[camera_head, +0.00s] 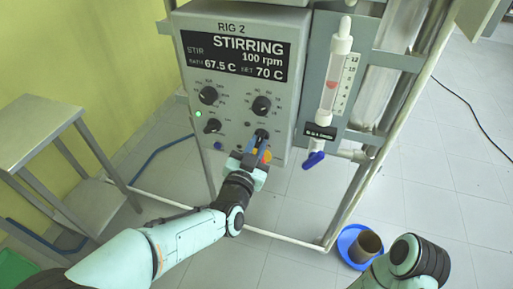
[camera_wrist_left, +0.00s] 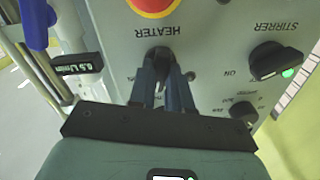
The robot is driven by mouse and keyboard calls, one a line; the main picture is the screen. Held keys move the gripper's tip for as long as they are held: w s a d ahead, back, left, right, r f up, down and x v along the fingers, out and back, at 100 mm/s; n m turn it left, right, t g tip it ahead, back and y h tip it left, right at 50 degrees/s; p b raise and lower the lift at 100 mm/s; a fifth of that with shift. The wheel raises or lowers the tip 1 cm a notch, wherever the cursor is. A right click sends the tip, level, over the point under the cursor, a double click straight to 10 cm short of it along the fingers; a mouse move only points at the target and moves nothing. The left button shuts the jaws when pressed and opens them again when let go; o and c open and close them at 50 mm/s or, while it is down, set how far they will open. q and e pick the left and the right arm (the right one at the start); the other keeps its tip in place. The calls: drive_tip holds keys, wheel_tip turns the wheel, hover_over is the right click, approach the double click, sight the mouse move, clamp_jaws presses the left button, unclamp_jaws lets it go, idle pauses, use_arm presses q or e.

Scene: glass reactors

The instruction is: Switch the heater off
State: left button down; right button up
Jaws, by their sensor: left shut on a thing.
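The grey control box (camera_head: 235,140) of RIG 2 faces me. Its display (camera_head: 235,55) reads STIRRING, 100 rpm, bath 67.5 C and set 70 C. My left gripper (camera_head: 258,146) is at the lower right of the panel, shut on the black heater knob (camera_head: 262,134). In the left wrist view, which is upside down, its fingers (camera_wrist_left: 161,75) close around the heater knob (camera_wrist_left: 158,58) beside the HEATER label. My right gripper is out of view.
The stirrer knob (camera_wrist_left: 275,60) has a lit green lamp next to it. A red and yellow button (camera_wrist_left: 152,5) is close to the heater knob. A flow tube (camera_head: 338,65) with a blue valve handle (camera_head: 313,159) stands right of the box. A metal cup (camera_head: 366,246) stands in a blue dish (camera_head: 347,238).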

use_arm(q)
drive_tip(key=shift+f+n, duration=0.1)
drive_tip(key=shift+n, duration=0.6)
drive_tip(key=shift+n+b, duration=0.3)
drive_tip(key=shift+b, duration=0.1)
drive_tip(key=shift+n, duration=0.6)
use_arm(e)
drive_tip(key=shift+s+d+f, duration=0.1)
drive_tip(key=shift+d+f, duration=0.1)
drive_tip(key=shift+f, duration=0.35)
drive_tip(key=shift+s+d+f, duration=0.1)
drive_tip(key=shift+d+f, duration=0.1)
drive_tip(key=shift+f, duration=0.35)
use_arm(q)
drive_tip(key=c, duration=1.1)
unclamp_jaws()
drive_tip(key=shift+o, duration=0.2)
